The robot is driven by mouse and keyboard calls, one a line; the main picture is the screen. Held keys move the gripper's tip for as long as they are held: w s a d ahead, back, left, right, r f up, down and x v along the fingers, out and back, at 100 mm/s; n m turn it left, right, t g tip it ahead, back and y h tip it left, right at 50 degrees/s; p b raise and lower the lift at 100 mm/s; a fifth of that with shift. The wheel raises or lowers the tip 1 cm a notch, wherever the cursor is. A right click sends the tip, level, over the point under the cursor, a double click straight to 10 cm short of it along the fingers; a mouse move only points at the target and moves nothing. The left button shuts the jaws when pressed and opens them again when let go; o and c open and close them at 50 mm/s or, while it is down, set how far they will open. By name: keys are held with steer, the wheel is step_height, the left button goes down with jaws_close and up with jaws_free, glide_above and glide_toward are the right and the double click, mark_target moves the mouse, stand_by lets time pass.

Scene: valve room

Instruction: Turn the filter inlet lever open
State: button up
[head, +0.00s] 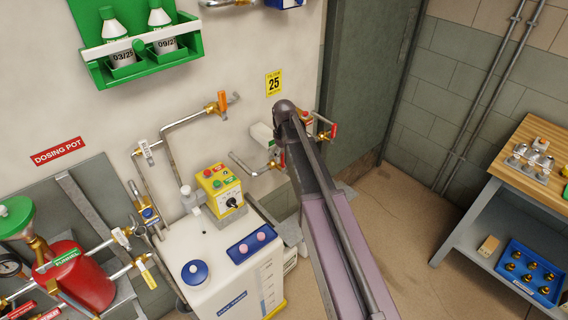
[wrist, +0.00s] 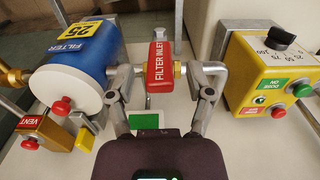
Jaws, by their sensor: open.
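The filter inlet lever (wrist: 159,68) is a red handle with white "FILTER INLET" lettering, in the upper middle of the wrist view. It lies crosswise to the silver pipe (wrist: 208,67) behind it, with a bit of brass valve body at its right. My gripper (wrist: 163,88) is open, with one finger to the left and one to the right of the lever. Gaps show between both fingers and the lever; depth contact cannot be told. The blue filter (wrist: 88,62) with a yellow "25" label is left of the lever. In the head view my arm hides the gripper and this lever.
A yellow control box (wrist: 268,75) with red and green buttons is close on the right. A red-labelled vent valve (wrist: 42,128) is at left. In the head view the white dosing tank (head: 222,262) stands below, and a workbench (head: 505,205) stands at right beyond open floor.

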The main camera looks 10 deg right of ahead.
steer(key=shift+f+b, duration=0.55)
steer(key=shift+f, duration=0.25)
jaws_close()
